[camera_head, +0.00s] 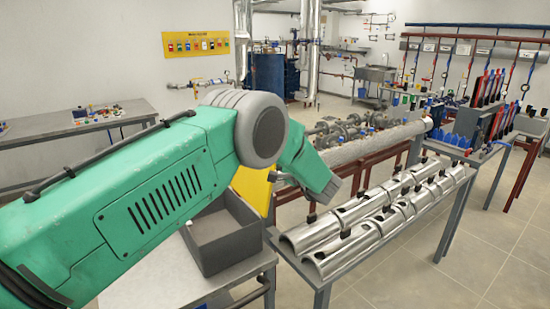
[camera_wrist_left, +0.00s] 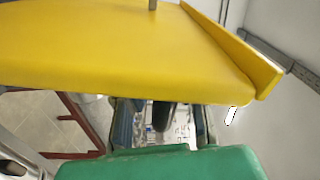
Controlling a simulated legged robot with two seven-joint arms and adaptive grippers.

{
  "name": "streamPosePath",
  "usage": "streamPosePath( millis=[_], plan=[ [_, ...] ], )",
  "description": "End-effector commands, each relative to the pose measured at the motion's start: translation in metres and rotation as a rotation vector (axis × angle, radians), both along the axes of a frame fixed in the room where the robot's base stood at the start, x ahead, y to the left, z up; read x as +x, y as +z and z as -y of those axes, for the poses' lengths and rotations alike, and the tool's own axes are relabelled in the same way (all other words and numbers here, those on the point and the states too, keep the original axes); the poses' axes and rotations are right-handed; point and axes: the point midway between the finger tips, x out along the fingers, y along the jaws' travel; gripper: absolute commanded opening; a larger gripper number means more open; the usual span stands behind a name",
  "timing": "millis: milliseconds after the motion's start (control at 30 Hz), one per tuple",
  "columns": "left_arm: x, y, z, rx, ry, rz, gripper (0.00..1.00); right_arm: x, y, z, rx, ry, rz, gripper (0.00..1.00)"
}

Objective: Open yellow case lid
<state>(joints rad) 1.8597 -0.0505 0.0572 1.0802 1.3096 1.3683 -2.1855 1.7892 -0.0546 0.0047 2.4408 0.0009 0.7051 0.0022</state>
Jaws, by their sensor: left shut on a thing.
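The yellow lid (camera_head: 254,187) stands raised at the far side of a dark grey open case (camera_head: 220,238) on the near table. Much of the lid is hidden behind my left arm in the head view. In the left wrist view the lid (camera_wrist_left: 130,55) fills the upper part, its lower edge close to my left gripper (camera_wrist_left: 163,112). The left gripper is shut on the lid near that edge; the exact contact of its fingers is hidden. In the head view my arm hides the fingers. My right gripper is not in view.
Silver half-round covers (camera_head: 378,215) lie on a bench to the right, close to my left wrist. A long insulated pipe (camera_head: 375,148) runs behind them. A side table (camera_head: 60,125) stands at the left. Open floor (camera_head: 480,240) is at the right.

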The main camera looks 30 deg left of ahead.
Motion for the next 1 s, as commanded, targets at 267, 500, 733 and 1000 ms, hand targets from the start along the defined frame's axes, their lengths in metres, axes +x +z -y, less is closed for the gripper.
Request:
streamPosePath(
  millis=[267, 500, 733, 1000],
  plan=[
    [0.0, 0.0, -0.001, 0.001, 0.0, 0.0, 0.0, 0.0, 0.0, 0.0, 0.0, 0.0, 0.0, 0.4],
    [0.0, 0.0, 0.0, 0.001, 0.0, 0.0, 0.31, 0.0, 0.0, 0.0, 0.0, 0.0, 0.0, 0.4],
    [0.0, 0.0, 0.002, 0.001, -0.001, 0.0, 0.31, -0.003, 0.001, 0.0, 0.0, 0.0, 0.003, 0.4],
    [-0.014, 0.0, 0.039, 0.001, -0.004, -0.001, 0.31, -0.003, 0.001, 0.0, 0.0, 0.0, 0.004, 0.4]
  ],
)
